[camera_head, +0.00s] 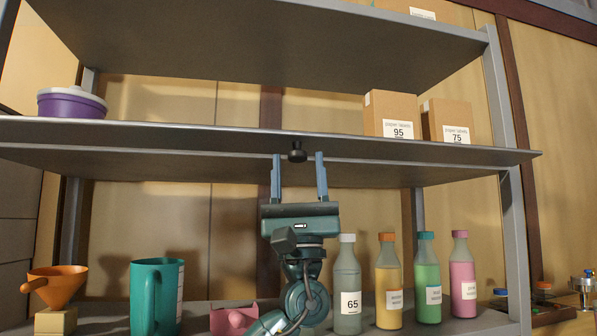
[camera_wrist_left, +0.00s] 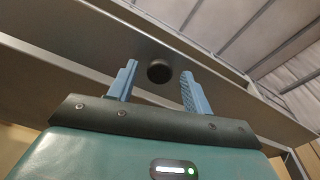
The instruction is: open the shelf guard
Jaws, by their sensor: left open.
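The shelf guard (camera_head: 200,137) is a long grey panel along the front of the middle shelf, with a small black knob (camera_head: 297,152) near its middle. My left gripper (camera_head: 298,157) points up at the knob from below. Its two blue fingers are apart, one on each side of the knob, with gaps on both sides. In the left wrist view the knob (camera_wrist_left: 159,71) shows between the spread fingertips, and the guard (camera_wrist_left: 95,45) runs behind it. Whether the knob lies fully between the fingers in depth is unclear. My right gripper is not in view.
On the middle shelf stand a purple tub (camera_head: 72,102) and boxes marked 95 (camera_head: 390,112) and 75 (camera_head: 446,120). Below are an orange funnel (camera_head: 56,286), a teal mug (camera_head: 156,296), a pink object (camera_head: 233,317) and several bottles, the grey one (camera_head: 347,280) close beside my left arm.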

